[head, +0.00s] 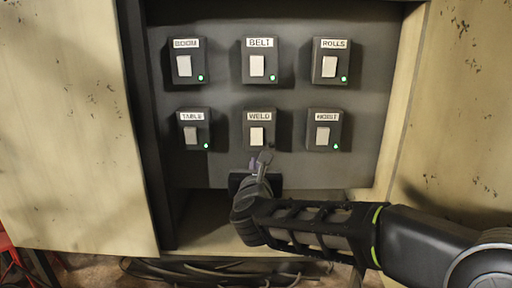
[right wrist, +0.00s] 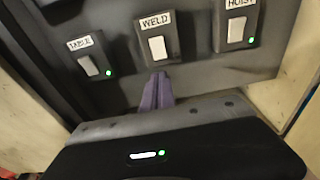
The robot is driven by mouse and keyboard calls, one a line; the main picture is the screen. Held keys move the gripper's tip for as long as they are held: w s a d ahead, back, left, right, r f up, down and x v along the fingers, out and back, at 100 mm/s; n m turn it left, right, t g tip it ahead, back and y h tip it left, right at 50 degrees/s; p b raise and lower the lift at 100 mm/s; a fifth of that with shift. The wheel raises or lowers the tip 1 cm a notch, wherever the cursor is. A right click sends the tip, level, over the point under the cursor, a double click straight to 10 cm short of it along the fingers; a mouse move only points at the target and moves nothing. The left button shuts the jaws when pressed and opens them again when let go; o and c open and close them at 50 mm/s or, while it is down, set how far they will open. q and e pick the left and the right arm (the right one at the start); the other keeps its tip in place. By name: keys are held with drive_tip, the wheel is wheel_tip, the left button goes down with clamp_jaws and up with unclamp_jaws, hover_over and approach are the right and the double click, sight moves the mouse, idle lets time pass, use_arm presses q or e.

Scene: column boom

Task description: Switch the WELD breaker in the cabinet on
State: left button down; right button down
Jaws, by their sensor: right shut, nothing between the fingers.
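The WELD breaker (head: 257,134) is in the lower row of the cabinet panel, in the middle, a dark box with a pale rocker. It also shows in the right wrist view (right wrist: 157,47). No green light shows on it in either view. My right gripper (head: 261,163) is just below the WELD breaker, its fingers pointing up toward it. In the right wrist view the purple-grey fingers (right wrist: 157,91) are together and empty, with tips just under the WELD box. I cannot tell whether they touch it. My left gripper is not in view.
The TABLE breaker (head: 191,135) and HOIST breaker (head: 322,136) flank it, with green lights lit. BOOM (head: 184,66), BELT (head: 257,66) and ROLLS (head: 329,66) above are also lit green. A cabinet door (head: 75,120) stands at left. Cables (head: 220,272) lie below.

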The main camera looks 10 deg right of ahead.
sight(256, 144)
drive_tip(key=p+x, duration=0.3)
drive_tip(key=x, duration=1.1)
drive_tip(key=shift+p, duration=0.4)
